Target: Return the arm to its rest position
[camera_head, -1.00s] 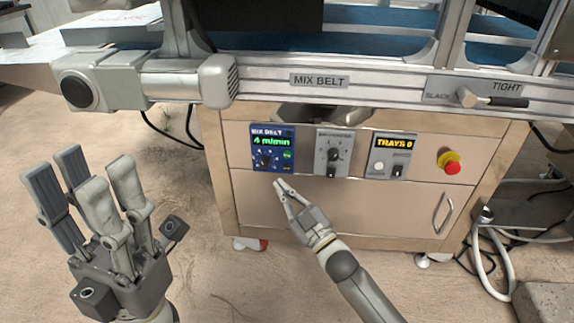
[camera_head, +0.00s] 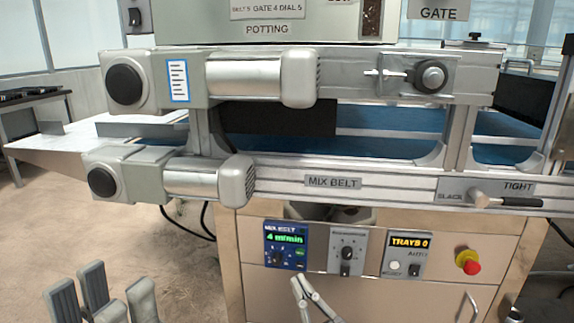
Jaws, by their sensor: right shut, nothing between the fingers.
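My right gripper (camera_head: 305,296) shows at the bottom middle, in front of the cabinet and below the control panels. Its fingers are shut with nothing between them, and it is apart from the panels. The rest of the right arm is cut off by the lower edge. My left gripper (camera_head: 100,300) is at the bottom left, with its grey fingers pointing up and spread apart. It is empty, and its palm is out of view.
The blue mix belt panel (camera_head: 286,246) reads 4 m/min. Beside it are a grey dial panel (camera_head: 347,251), a trays panel (camera_head: 405,257) reading 0 and a red stop button (camera_head: 468,262). Motors (camera_head: 170,177) and the belt rail (camera_head: 390,190) jut out above.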

